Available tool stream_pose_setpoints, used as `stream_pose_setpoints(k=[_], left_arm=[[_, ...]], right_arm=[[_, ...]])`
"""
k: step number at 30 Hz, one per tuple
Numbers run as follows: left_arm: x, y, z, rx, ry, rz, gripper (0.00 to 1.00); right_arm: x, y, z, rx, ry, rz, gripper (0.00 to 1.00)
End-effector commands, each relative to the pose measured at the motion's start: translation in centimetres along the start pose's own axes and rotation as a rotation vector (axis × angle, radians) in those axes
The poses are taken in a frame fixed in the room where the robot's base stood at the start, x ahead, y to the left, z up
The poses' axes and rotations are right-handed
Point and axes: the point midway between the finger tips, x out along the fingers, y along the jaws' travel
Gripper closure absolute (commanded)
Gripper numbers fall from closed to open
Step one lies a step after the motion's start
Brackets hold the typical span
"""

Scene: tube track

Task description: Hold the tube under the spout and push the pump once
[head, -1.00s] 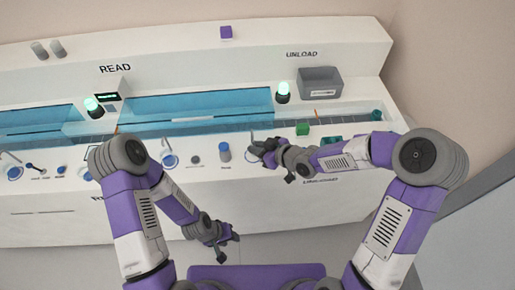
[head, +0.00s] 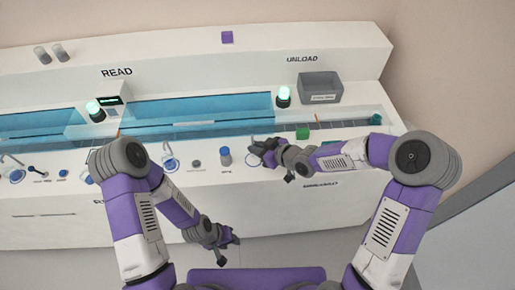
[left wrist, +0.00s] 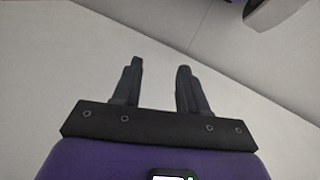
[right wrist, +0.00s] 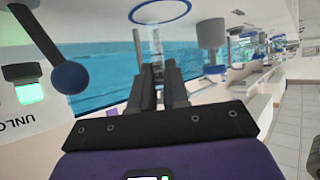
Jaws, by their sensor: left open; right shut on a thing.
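My right gripper (head: 258,150) is at the console's front ledge, just right of a blue-topped cylinder (head: 225,156) that may be the pump. In the right wrist view its fingers (right wrist: 158,72) are shut on a clear tube (right wrist: 156,43), which points toward a blue ring (right wrist: 160,12). A thin bent metal piece, perhaps a spout (head: 167,149), stands over another ring (head: 171,165) farther left. I cannot tell whether the tube is under any spout. My left gripper (head: 233,240) is open and empty, low in front of the console; its spread fingers (left wrist: 160,78) also show in the left wrist view.
A blue ball knob (right wrist: 72,78) is near the right gripper's fingers. The floor around the left gripper is clear.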

Motion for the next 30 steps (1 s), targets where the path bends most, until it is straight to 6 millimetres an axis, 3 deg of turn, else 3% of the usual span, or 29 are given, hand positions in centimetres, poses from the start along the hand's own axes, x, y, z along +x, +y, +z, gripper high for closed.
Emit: stream_pose_setpoints(k=[9, 16, 18, 23, 30], left_arm=[[0.0, 0.0, 0.0, 0.0, 0.0, 0.0, 0.57], [-0.3, 1.5, -1.0, 0.112, -0.017, 0.024, 0.93], [-0.8, 2.9, -1.8, 0.222, -0.033, 0.044, 1.0], [-2.9, 7.2, -4.0, 0.596, -0.09, 0.091, 1.0], [-8.4, 12.9, -6.6, 1.207, -0.186, 0.096, 1.0]], right_arm=[[0.0, 0.0, 0.0, 0.0, 0.0, 0.0, 1.0], [0.0, 0.0, 0.0, 0.0, 0.0, 0.0, 1.0], [0.0, 0.0, 0.0, 0.0, 0.0, 0.0, 1.0], [0.0, 0.0, 0.0, 0.0, 0.0, 0.0, 1.0], [0.0, 0.0, 0.0, 0.0, 0.0, 0.0, 1.0]])
